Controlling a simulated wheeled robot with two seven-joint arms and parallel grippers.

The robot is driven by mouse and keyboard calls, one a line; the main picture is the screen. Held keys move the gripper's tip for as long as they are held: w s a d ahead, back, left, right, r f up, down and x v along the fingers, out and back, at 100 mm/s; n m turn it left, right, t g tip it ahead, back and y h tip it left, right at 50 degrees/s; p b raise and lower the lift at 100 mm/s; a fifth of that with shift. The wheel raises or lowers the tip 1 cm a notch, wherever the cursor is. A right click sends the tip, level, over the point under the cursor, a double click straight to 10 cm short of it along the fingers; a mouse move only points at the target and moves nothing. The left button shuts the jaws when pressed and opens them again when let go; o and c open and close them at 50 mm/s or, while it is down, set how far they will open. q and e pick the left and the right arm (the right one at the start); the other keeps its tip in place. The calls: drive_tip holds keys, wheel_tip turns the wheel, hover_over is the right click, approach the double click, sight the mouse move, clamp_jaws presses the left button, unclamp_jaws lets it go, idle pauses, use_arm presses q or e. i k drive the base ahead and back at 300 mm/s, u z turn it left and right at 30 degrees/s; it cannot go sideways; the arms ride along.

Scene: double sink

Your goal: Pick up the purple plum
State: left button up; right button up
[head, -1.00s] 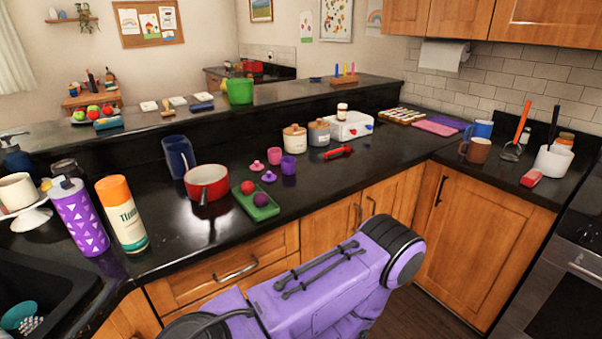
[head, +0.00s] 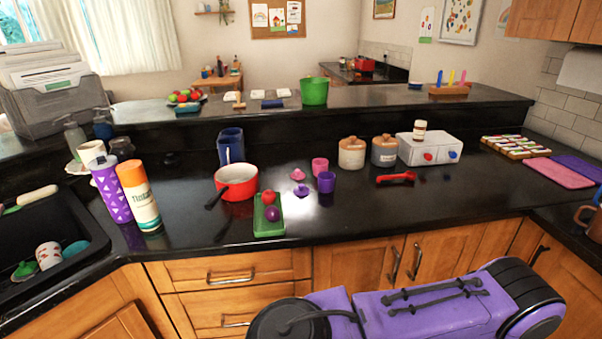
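The plum is clear of any gripper. A purple part of my own body fills the lower right of the head view. Neither of my grippers shows in the head view.
A red pot (head: 237,182) stands left of the tray, its dark handle toward the front. Pink and purple cups (head: 326,182) stand to the right. A sink (head: 50,262), a purple tumbler (head: 112,192) and an orange-topped bottle (head: 139,197) are at left.

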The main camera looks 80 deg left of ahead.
sight(272, 213)
drive_tip(key=u, duration=2)
